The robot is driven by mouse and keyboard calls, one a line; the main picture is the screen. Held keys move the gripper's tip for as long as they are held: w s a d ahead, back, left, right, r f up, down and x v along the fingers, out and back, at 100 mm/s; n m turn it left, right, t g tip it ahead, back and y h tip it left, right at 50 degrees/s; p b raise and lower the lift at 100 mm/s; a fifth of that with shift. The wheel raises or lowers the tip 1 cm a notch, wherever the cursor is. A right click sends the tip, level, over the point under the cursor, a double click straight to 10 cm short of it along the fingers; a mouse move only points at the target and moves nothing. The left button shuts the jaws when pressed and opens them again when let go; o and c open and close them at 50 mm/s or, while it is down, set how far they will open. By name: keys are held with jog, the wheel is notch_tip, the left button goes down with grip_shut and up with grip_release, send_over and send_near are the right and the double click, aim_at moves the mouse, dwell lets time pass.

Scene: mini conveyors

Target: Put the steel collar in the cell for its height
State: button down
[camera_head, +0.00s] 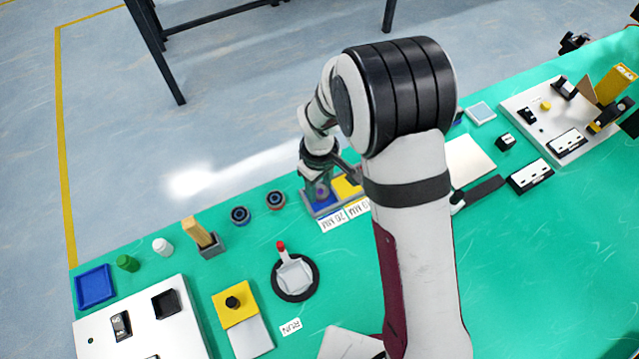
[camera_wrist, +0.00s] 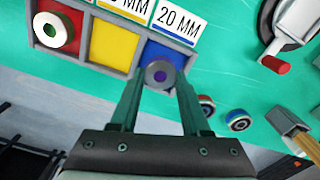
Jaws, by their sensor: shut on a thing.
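The steel collar (camera_wrist: 150,75) is a grey ring with a dark purple-looking hole. My gripper (camera_wrist: 160,80) is shut on it, one finger at each side. In the wrist view the collar appears over the blue cell (camera_wrist: 166,52), labelled 20 MM (camera_wrist: 180,22). I cannot tell whether its lower edge is inside the cell. The yellow cell (camera_wrist: 113,45) beside it looks empty. The red cell (camera_wrist: 70,18) holds a pale ring with a green centre (camera_wrist: 52,32). In the head view my gripper (camera_head: 321,183) is at the grey divided tray (camera_head: 318,212), partly hidden by my arm.
A round black-rimmed fixture with a red-tipped handle (camera_head: 282,247) lies in front.

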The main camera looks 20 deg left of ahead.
aim_at(319, 191)
jog(key=shift+f, duration=0.45)
jog(key=shift+c, duration=1.9)
grip_release()
notch_tip(319, 191, up, 13)
jog(key=s+d+r+m, duration=0.4)
jog(key=d+m, duration=0.1)
jog(key=d, duration=0.2)
jog(key=s+d+r+m, duration=0.4)
jog(key=d, duration=0.2)
jog(key=s+d+m+y, duration=0.1)
jog(key=s+d+m, duration=0.4)
jog(key=s+m, duration=0.4)
jog(key=s, duration=0.2)
jog(key=shift+s+f+y, duration=0.35)
jog(key=shift+s+y, duration=0.05)
jog(key=shift+d, duration=0.1)
